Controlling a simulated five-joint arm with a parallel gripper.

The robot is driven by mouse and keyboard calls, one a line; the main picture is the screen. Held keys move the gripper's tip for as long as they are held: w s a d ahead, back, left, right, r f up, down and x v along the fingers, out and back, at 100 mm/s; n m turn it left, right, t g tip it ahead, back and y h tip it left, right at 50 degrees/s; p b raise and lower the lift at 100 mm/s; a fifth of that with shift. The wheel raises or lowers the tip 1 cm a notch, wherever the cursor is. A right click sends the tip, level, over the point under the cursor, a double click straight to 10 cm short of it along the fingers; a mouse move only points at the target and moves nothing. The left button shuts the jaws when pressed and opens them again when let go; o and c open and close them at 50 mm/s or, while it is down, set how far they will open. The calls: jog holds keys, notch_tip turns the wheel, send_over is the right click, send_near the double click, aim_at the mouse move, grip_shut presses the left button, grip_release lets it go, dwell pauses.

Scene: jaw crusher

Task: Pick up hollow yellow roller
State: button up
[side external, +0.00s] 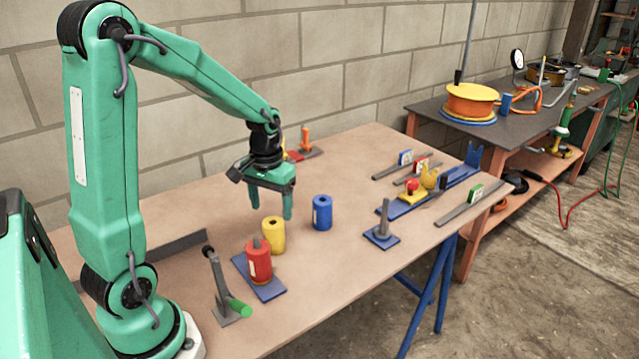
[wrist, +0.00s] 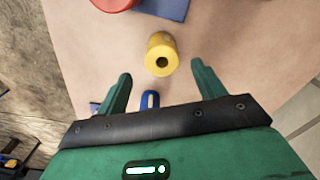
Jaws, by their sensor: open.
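The hollow yellow roller (side external: 273,236) stands upright on the table, with a dark hole in its top. It also shows in the wrist view (wrist: 161,54), ahead of the fingertips and between their lines. My gripper (side external: 271,206) is open and empty, with its fingers pointing down above the table near the yellow roller. In the wrist view my gripper's two fingers (wrist: 160,70) are wide apart. A blue roller (side external: 322,213) stands to the right of the yellow one; in the wrist view it is largely hidden by my gripper body (wrist: 150,100).
A red roller (side external: 259,262) stands on a blue base plate (side external: 270,290) close in front of the yellow one. A blue plate with a grey peg (side external: 383,220) stands to the right. Bare table lies between them.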

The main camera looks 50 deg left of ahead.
aim_at(273, 230)
jog(key=shift+a+f, duration=0.15)
jog(key=shift+f, duration=1.35)
jog(key=shift+w+f, duration=0.1)
jog(key=shift+f, duration=2.5)
jog(key=c, duration=1.3)
jog(key=shift+o, duration=0.2)
